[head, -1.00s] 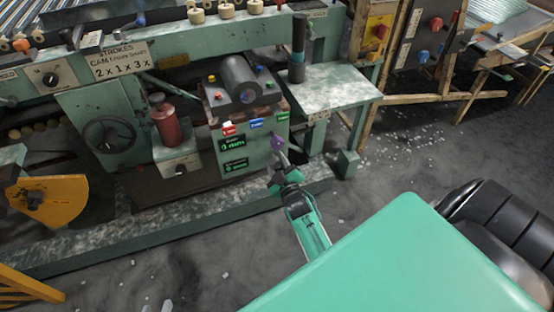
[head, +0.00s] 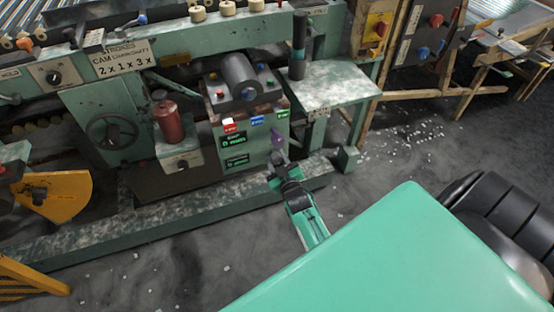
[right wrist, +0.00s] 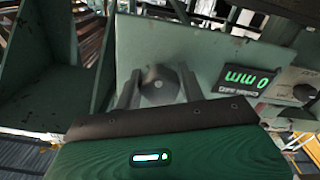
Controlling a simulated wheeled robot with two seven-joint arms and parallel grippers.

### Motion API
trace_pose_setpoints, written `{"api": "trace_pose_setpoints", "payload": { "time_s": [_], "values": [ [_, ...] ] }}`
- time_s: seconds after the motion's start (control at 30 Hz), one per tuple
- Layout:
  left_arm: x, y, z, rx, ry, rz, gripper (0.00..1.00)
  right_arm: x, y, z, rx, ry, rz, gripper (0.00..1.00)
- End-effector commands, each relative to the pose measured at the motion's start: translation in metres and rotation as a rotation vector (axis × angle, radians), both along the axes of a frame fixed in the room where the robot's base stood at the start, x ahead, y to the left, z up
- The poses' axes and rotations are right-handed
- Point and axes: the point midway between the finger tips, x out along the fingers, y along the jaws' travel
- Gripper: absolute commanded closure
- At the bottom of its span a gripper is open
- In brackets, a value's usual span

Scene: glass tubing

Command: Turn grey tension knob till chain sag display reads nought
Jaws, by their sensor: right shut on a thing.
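The grey tension knob (right wrist: 160,84) is on the green panel in the right wrist view, between the two fingers of my right gripper (right wrist: 158,90). The fingers are shut on it from both sides. In the head view my right gripper (head: 279,160) reaches the lower right of the machine's panel and hides the knob. A dark display with green characters (right wrist: 250,82) is right of the knob in the right wrist view. Two green displays show in the head view, an upper (head: 233,139) and a lower (head: 236,162), too small to read. My left gripper is out of view.
A purple knob (head: 278,135) is just above my right gripper. Red, blue and green tags line the panel top. A speckled side table (head: 325,88) stands to the right, with a green foot block (head: 348,158) below it. Small pale fragments litter the floor.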

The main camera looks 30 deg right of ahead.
Motion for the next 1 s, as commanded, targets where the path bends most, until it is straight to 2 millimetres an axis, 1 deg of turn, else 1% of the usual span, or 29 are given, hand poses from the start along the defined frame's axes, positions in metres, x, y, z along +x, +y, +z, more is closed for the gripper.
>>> {"api": "trace_pose_setpoints", "payload": {
  "time_s": [0.07,0.1,0.17,0.43,0.57,0.67,0.77,1.0],
  "values": [
    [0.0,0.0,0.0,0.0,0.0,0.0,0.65,-0.001,0.0,-0.002,0.0,0.004,0.0,0.83],
    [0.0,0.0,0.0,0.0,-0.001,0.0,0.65,-0.001,0.0,-0.002,0.0,0.004,0.0,0.52],
    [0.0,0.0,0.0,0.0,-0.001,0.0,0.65,-0.001,0.0,-0.002,0.0,0.004,0.0,0.41],
    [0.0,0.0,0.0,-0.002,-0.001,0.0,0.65,-0.001,0.0,-0.001,-0.001,0.002,-0.001,0.4],
    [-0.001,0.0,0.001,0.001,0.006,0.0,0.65,-0.007,0.002,0.0,-0.001,0.002,-0.001,0.4],
    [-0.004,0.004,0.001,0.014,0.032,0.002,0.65,-0.019,0.005,-0.001,0.001,0.004,0.0,0.4],
    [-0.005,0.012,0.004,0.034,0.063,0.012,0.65,-0.038,0.009,0.0,0.0,0.004,0.0,0.4],
    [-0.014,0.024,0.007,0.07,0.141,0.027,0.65,-0.088,0.021,0.0,0.0,0.005,-0.001,0.4]
  ]
}}
